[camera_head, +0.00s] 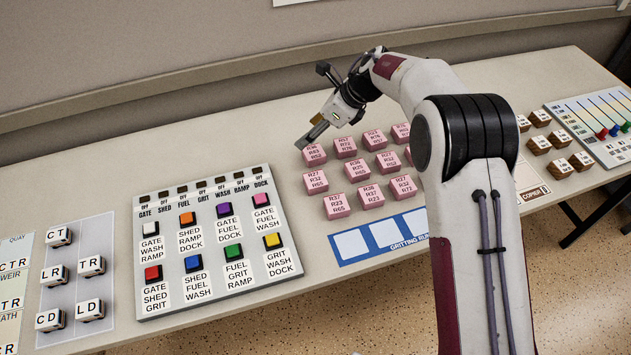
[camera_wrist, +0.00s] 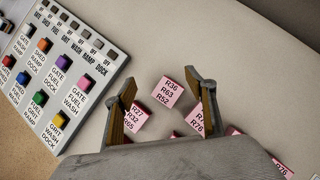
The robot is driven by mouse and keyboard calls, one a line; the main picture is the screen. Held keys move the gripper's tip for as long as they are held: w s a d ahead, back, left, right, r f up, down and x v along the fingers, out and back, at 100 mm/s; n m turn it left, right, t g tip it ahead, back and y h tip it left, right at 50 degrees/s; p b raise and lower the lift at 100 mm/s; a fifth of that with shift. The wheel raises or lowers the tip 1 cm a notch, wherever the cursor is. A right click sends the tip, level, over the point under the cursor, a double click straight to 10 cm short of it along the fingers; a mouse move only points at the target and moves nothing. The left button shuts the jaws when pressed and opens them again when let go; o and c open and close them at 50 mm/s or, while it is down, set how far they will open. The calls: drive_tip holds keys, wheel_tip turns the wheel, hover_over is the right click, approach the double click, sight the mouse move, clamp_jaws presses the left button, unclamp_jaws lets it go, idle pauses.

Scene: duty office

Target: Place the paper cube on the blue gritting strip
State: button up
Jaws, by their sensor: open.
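Several pink paper cubes with printed R-numbers stand in rows on the table. The cube at the back left of the group, marked R36 R63 R52 (camera_head: 313,155), also shows in the wrist view (camera_wrist: 167,92). My gripper (camera_head: 312,136) is open and empty, just above and behind that cube. In the wrist view its two fingers (camera_wrist: 163,84) stand apart, with that cube showing between their tips. The blue gritting strip (camera_head: 371,240) lies in front of the cubes, with white squares on it; its right end is hidden behind my arm.
A panel of coloured buttons (camera_head: 207,281) stands left of the cubes. Lettered blocks (camera_head: 49,320) lie farther left. Brown blocks (camera_head: 537,145) and a slider board (camera_head: 600,118) are at the right. The table's front edge runs close to the strip.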

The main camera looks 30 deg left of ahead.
sight(317, 179)
drive_tip(key=s+d+n+g+h, duration=0.2)
drive_tip(key=s+d+n+h, duration=0.1)
drive_tip(key=s+d+n, duration=0.2)
drive_tip(key=d+n, duration=0.2)
drive_tip(key=n, duration=0.1)
drive_tip(key=shift+s+d+g+h, duration=0.15)
drive_tip(key=shift+d+g+h, duration=0.1)
drive_tip(key=shift+g+h, duration=0.15)
drive_tip(key=shift+f, duration=0.15)
drive_tip(key=shift+x, duration=1.25)
drive_tip(key=shift+x, duration=2.65)
drive_tip(key=shift+c, duration=0.5)
drive_tip(key=c, duration=1.2)
drive_tip(key=shift+c, duration=0.2)
